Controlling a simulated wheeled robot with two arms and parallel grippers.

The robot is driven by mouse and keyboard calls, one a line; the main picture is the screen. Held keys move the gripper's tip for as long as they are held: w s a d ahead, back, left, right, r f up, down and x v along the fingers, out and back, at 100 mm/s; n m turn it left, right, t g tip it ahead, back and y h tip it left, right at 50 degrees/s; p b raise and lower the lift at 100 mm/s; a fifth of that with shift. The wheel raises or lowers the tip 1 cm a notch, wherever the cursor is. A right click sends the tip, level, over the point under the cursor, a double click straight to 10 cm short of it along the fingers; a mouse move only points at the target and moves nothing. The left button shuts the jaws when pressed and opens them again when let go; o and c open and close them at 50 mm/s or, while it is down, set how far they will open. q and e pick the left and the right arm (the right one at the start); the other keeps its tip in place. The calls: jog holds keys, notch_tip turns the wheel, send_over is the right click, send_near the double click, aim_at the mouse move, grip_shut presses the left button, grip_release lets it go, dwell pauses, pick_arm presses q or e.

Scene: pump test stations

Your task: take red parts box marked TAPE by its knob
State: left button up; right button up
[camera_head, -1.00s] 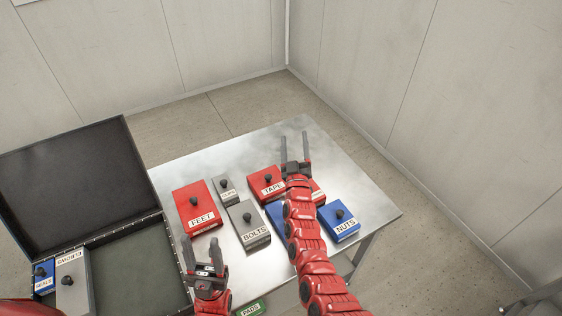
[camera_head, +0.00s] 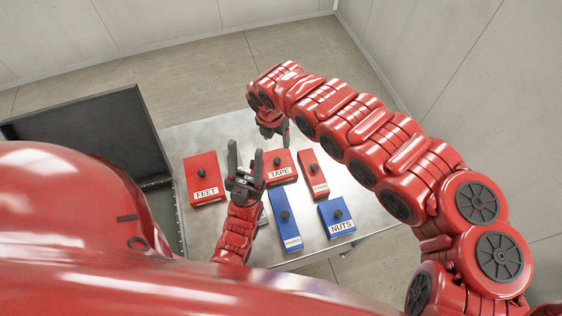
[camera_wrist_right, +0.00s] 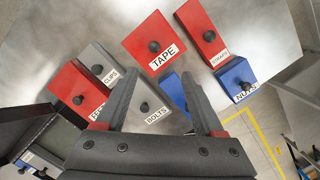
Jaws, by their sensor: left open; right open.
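The red box marked TAPE (camera_head: 282,174) sits on the metal table with a dark round knob (camera_head: 278,160) on top. It shows whole in the right wrist view (camera_wrist_right: 142,35), knob uncovered, beyond my fingertips. My right gripper (camera_head: 274,136) points down near the far side of the TAPE box, open and empty. In the wrist view its open fingers (camera_wrist_right: 160,80) frame the grey BOLTS box (camera_wrist_right: 148,103), which lies farther below. My left gripper (camera_head: 245,163) is open and empty, just left of the TAPE box; its fingers point away from me.
Red FEET box (camera_head: 203,176) stands left. A narrow red box (camera_head: 312,172), a narrow blue box (camera_head: 285,220) and blue NUTS box (camera_head: 335,214) stand right and in front. A grey CLIPS box (camera_wrist_right: 98,67) shows in the wrist view. An open black case (camera_head: 110,130) is at left.

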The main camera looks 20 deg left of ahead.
jog(key=b, duration=0.7)
send_over(277, 160)
jog(key=f, duration=0.7)
jog(key=s+f, duration=0.1)
jog(key=f, duration=0.2)
jog(key=shift+d+f, duration=0.25)
jog(key=shift+d, duration=0.05)
jog(key=shift+a+f+b, duration=0.1)
jog(key=shift+f+b, duration=0.15)
jog(key=shift+b, duration=0.2)
jog(key=f+b, duration=0.2)
jog(key=f, duration=0.1)
jog(key=f+b, duration=0.1)
jog(key=b, duration=0.1)
jog(key=shift+w+a+f, duration=0.3)
jog(key=shift+a+f, duration=0.05)
jog(key=shift+w+f, duration=0.1)
jog(key=shift+f, duration=0.05)
jog(key=shift+r, duration=0.2)
jog(key=shift+d, duration=0.1)
jog(key=shift+c, duration=0.9)
grip_shut()
